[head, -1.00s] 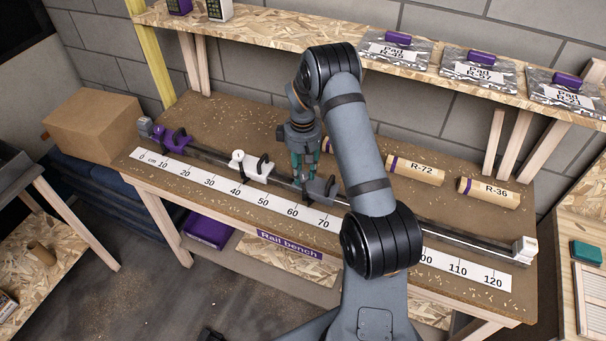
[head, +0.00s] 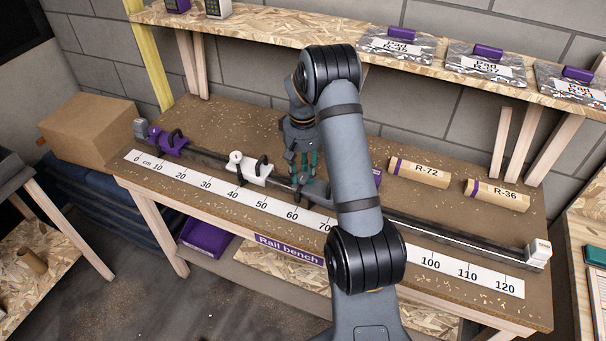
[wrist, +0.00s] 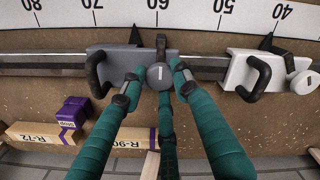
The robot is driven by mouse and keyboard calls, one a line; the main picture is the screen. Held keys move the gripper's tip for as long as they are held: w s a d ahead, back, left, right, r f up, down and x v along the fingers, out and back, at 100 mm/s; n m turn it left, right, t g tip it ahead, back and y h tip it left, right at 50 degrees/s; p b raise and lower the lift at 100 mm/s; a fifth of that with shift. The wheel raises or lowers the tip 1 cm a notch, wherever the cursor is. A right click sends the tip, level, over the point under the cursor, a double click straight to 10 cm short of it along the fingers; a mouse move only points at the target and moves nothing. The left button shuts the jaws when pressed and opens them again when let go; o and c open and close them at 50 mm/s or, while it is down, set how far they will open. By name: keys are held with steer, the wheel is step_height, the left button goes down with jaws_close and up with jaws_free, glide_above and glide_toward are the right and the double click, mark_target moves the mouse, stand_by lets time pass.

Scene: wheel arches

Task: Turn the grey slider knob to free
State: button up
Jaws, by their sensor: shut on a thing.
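The grey slider (wrist: 118,62) sits on the metal rail, its black pointer between 60 and 70 on the scale in the wrist view. Its round grey knob (wrist: 159,76) has a small pale mark on top and sits at the slider's right end in that view. My gripper (wrist: 157,82), with teal fingers, is shut on the knob, fingertips around it. In the head view my gripper (head: 304,180) reaches down to the rail near the 60 mark, and my arm hides most of the grey slider. A black handle (wrist: 97,75) rises from the slider.
A white slider (head: 250,170) and a purple slider (head: 166,145) stand on the same rail farther left. Rolls R-72 (head: 420,172) and R-36 (head: 497,194) lie behind the rail. A shelf (head: 290,30) runs above the bench. A small purple block (wrist: 73,112) lies near R-72.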

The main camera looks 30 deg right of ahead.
mark_target(303, 176)
stand_by(0.3)
steer(key=o, duration=1.1)
steer(key=shift+o, duration=0.4)
steer(key=shift+r, duration=0.1)
step_height(303, 176, up, 12)
step_height(303, 176, down, 12)
steer(key=shift+f, duration=0.15)
stand_by(0.3)
